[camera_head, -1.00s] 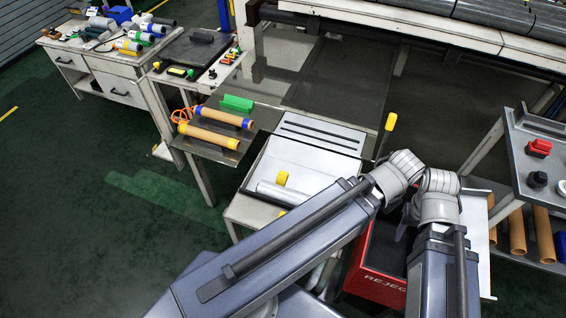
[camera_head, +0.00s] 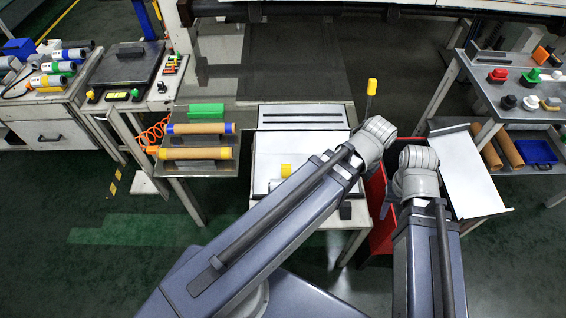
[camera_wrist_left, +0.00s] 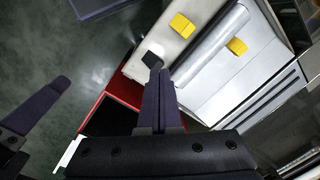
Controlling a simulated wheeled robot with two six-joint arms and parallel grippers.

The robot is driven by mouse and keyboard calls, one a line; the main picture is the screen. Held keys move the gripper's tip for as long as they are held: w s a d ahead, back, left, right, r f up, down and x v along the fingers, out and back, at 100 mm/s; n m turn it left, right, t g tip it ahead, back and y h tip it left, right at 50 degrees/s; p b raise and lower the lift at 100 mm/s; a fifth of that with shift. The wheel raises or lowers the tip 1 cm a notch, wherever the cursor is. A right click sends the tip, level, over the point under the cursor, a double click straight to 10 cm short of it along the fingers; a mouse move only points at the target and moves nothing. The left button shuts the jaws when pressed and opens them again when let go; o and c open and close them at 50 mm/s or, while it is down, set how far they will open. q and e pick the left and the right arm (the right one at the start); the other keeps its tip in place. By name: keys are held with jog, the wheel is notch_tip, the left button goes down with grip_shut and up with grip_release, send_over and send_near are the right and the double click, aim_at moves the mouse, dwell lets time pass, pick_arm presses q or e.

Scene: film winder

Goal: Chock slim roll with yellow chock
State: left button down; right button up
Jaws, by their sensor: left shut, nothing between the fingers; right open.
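The slim silver roll (camera_wrist_left: 212,45) lies on a pale tabletop (camera_wrist_left: 205,82) in the left wrist view. One yellow chock (camera_wrist_left: 237,46) sits close against its slotted-board side; another yellow chock (camera_wrist_left: 182,25) stands on the opposite side, seemingly with a small gap. In the head view one yellow chock (camera_head: 286,170) shows beside the roll, which my left arm mostly covers. My left gripper (camera_wrist_left: 160,85) is shut and empty, its tips over the table edge near the roll's end. My right gripper (camera_head: 386,205) is open, low beside the table and partly hidden by its arm.
A small black block (camera_head: 345,210) sits at the table corner. A yellow-topped post (camera_head: 372,87) rises behind my arms. A red bin (camera_head: 377,183) lies below, with a white tray (camera_head: 462,175) to its right. Orange rolls (camera_head: 195,153) rest on the left shelf.

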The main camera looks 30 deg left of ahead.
pick_arm(q)
jog(key=w+a+f+n+b, duration=0.5)
jog(key=w+a+f+b, duration=0.4)
jog(key=w+a, duration=0.35)
jog(key=n+h+b, duration=0.1)
jog(key=n+b, duration=0.3)
jog(key=b, duration=0.1)
send_near(286, 168)
jog(key=w+a, duration=0.4)
jog(key=w, duration=0.2)
notch_tip(286, 168, down, 10)
jog(key=b, duration=1)
jog(key=shift+w+a+f, duration=0.1)
jog(key=shift+f, duration=0.05)
jog(key=s, duration=0.1)
jog(key=d, duration=0.1)
jog(key=s, duration=0.1)
jog(key=shift+s+d+r, duration=0.25)
jog(key=shift+s, duration=0.05)
jog(key=shift+s+d, duration=0.3)
jog(key=shift+s, duration=0.15)
jog(key=s+d, duration=0.2)
jog(key=s, duration=0.1)
jog(key=shift+s, duration=0.15)
